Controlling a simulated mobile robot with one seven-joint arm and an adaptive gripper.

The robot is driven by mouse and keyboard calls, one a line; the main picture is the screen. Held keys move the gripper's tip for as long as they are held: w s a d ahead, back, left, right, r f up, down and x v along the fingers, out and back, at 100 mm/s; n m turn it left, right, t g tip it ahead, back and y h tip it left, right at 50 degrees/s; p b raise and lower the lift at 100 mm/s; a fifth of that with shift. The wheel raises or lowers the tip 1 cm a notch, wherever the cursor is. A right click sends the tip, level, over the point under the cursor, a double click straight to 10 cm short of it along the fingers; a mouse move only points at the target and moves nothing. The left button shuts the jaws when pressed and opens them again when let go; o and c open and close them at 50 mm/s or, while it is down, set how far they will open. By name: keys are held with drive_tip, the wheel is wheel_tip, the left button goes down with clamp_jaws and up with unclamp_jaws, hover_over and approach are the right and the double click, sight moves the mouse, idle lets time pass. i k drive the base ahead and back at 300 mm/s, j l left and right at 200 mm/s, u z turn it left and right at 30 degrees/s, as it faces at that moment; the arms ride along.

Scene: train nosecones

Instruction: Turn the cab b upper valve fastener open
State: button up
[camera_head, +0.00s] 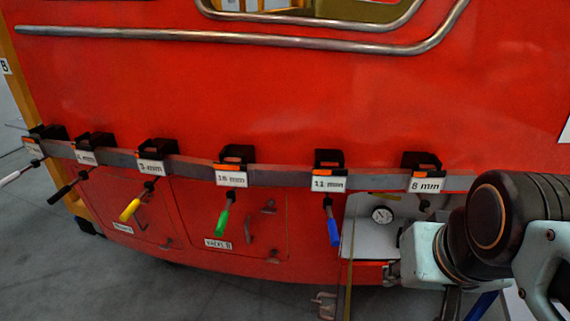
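A red hatch panel (238,225) low on the red cab front carries a small label (217,244) that seems to read "VALVE B". A small upper fastener (268,207) sits near its top right corner, and a lower fastener (273,257) near its bottom right corner. Both are too small to tell whether they are turned open or closed. A small handle (250,230) is between them, to the left. My arm enters at the lower right. My gripper cannot be made out, and I cannot tell what it holds.
A metal rail (380,182) crosses above the hatches, with labelled black holders. White, black, yellow (130,209), green (222,221) and blue (333,232) handled tools hang there. A pressure gauge (382,215) shows in an open bay at right. Clear floor lies at lower left.

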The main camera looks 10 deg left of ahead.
sight(269, 210)
drive_tip(key=u, duration=0.9)
